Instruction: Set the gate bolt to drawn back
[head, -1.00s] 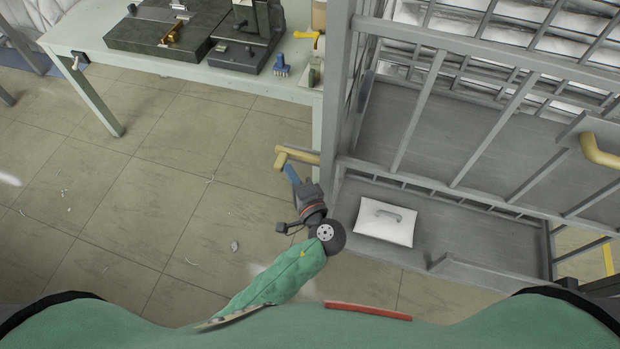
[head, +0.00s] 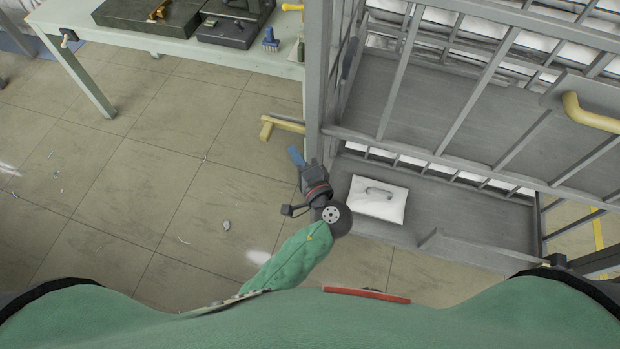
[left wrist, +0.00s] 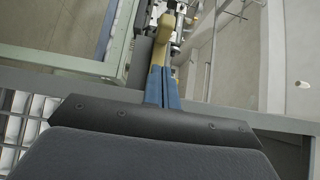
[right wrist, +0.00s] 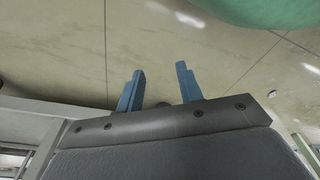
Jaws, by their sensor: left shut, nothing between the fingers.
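The gate bolt's yellow handle (head: 285,123) sticks out to the left from the grey gate post in the head view, with a short bent end at its left tip. The bolt's inner end is not clear. My right gripper (right wrist: 158,88) shows only in its wrist view, open and empty, over bare floor.
The grey barred gate or cage (head: 440,95) fills the right side, with a second yellow handle (head: 592,112). A white panel with a grey handle (head: 377,199) lies inside low down. A pale green workbench (head: 150,53) stands at upper left. The tiled floor on the left is mostly clear.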

